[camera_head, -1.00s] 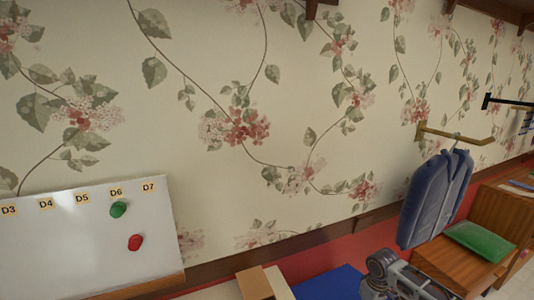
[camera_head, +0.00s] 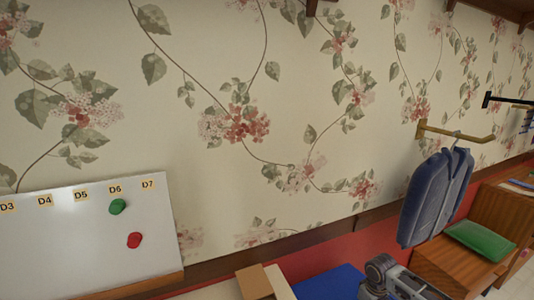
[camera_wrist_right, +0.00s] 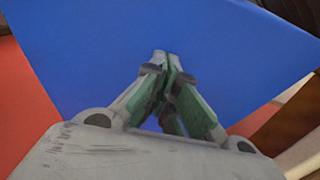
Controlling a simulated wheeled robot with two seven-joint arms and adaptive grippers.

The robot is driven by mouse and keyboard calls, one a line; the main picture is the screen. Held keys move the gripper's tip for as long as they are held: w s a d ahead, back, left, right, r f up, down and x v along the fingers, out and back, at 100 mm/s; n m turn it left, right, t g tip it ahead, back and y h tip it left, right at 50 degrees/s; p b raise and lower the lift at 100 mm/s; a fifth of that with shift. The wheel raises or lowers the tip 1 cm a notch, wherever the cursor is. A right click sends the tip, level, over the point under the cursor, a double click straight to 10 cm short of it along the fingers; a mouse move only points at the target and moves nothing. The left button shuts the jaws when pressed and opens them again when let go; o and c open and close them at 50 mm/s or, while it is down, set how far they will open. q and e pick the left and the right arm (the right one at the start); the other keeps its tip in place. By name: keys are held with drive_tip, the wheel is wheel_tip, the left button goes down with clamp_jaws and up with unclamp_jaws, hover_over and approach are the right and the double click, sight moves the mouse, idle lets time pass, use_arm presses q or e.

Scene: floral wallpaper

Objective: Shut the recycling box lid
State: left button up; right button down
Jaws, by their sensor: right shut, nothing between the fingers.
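A flat blue panel (camera_head: 330,283), which looks like the recycling box lid, shows at the bottom edge of the head view, mostly cut off. In the right wrist view the blue panel (camera_wrist_right: 215,45) fills most of the picture. My right gripper (camera_wrist_right: 163,58) is in front of it, fingers together and empty, pointing towards the blue surface. I cannot tell whether the fingertips touch it. My right arm (camera_head: 392,280) shows at the bottom of the head view, its gripper out of sight. The box's body cannot be made out. My left gripper is not in view.
A wooden board edge (camera_head: 255,283) stands left of the blue panel. To the right are a blue garment (camera_head: 433,200) on a wall rail (camera_head: 455,134) and a green item (camera_head: 480,242) on a wooden cabinet (camera_head: 455,262). A whiteboard (camera_head: 60,240) hangs at the left.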

drive_tip(key=shift+f+b, duration=0.4)
drive_tip(key=shift+f, duration=0.8)
drive_tip(key=shift+f+b, duration=0.3)
drive_tip(key=shift+f, duration=0.55)
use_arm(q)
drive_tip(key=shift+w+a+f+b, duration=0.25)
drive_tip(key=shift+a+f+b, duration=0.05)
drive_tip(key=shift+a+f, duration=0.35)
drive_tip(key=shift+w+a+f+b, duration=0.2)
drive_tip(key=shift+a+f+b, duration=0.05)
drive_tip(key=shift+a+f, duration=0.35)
use_arm(e)
wheel_tip(320, 180, down, 3)
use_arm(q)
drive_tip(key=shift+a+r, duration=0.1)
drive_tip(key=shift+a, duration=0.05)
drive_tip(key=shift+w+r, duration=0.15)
use_arm(e)
drive_tip(key=shift+r, duration=0.2)
